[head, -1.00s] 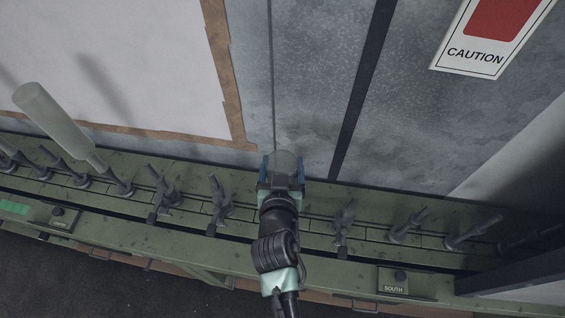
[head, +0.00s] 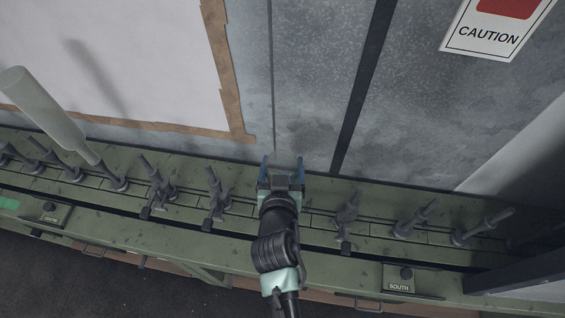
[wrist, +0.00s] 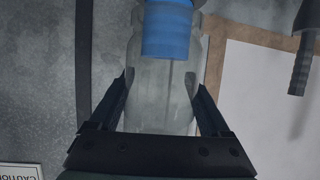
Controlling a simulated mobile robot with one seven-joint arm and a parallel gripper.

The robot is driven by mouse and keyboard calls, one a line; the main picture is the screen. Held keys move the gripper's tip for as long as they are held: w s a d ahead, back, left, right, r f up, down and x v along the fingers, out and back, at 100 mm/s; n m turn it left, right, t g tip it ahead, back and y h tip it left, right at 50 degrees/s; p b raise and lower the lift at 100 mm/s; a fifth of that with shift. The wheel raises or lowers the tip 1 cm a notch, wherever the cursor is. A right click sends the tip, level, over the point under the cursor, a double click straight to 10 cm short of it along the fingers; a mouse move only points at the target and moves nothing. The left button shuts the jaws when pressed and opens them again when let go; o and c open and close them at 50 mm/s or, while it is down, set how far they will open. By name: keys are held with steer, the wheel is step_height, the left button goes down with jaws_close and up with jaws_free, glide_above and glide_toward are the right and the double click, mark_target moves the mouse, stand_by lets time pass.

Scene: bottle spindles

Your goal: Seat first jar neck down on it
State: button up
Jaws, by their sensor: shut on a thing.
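My gripper (head: 282,165) is above the green rail, its two fingers on either side of a clear glass jar (wrist: 163,95) in the wrist view. The fingers are shut on the jar's sides. The jar's neck end points to the top of the wrist picture, where a blue cylinder (wrist: 167,28) shows at the neck. I cannot tell whether the blue part is on the jar or on a spindle. In the head view the jar is hardly visible between the fingers, and the spot below it is hidden by my arm.
Grey spindles stand along the green rail (head: 385,240), such as one at the right (head: 415,218) and one at the left (head: 215,190). A frosted bottle (head: 42,108) sits tilted on a left spindle. A grey wall with a caution sign (head: 497,30) stands behind.

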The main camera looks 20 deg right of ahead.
steer(key=shift+f+b, duration=0.65)
steer(key=shift+b, duration=0.1)
steer(key=o, duration=1.5)
steer(key=shift+c, duration=0.2)
steer(key=shift+s, duration=0.1)
steer(key=b+v, duration=0.1)
steer(key=v, duration=1.2)
